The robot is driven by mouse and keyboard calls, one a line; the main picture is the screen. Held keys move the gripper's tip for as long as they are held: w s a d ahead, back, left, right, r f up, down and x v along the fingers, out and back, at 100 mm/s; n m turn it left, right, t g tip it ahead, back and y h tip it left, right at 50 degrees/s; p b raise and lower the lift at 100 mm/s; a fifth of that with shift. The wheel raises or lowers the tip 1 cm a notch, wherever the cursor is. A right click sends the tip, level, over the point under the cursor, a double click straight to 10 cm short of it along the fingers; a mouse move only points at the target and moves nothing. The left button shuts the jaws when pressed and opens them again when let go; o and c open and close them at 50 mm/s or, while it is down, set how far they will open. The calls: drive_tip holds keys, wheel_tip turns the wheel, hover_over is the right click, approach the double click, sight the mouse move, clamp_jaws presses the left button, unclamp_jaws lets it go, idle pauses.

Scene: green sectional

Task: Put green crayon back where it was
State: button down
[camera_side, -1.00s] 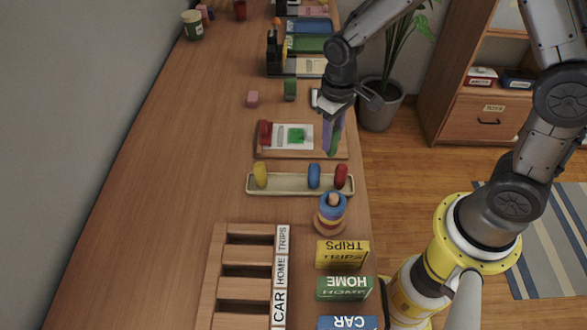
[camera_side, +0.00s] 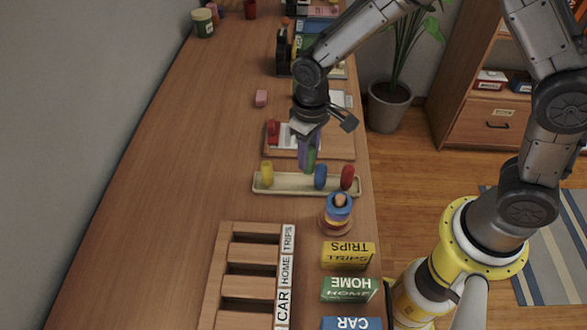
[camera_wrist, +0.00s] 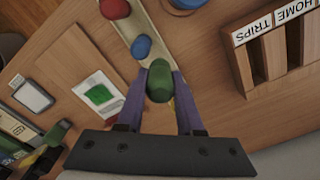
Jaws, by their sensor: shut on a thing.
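The green crayon (camera_wrist: 159,82) is held between the purple fingers of my gripper (camera_wrist: 160,100) in the wrist view. In the side view the green crayon (camera_side: 311,158) hangs upright from my gripper (camera_side: 307,155), over or just behind the cream tray (camera_side: 287,189). The tray holds a yellow crayon (camera_side: 267,173) at left, a blue crayon (camera_side: 320,177) and a red crayon (camera_side: 347,177) at right. A gap lies between yellow and blue. I cannot tell whether the green crayon touches the tray.
A board with a green-square card (camera_wrist: 98,94) lies behind the tray. A stacking-ring toy (camera_side: 337,212) stands in front of it at right. A wooden slotted rack (camera_side: 233,253) and labelled blocks (camera_side: 348,255) are nearer. The left tabletop is clear.

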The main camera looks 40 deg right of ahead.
drive_tip(key=w+f, duration=0.1)
drive_tip(key=f, duration=0.1)
drive_tip(key=w+a+f, duration=0.1)
drive_tip(key=w+f, duration=0.1)
drive_tip(key=shift+w+f, duration=0.1)
drive_tip(key=shift+w+a+f, duration=0.1)
drive_tip(key=shift+w+f, duration=0.05)
drive_tip(key=shift+f, duration=1.6)
drive_tip(key=shift+f, duration=0.15)
drive_tip(key=c, duration=0.5)
unclamp_jaws()
drive_tip(key=shift+c, duration=0.2)
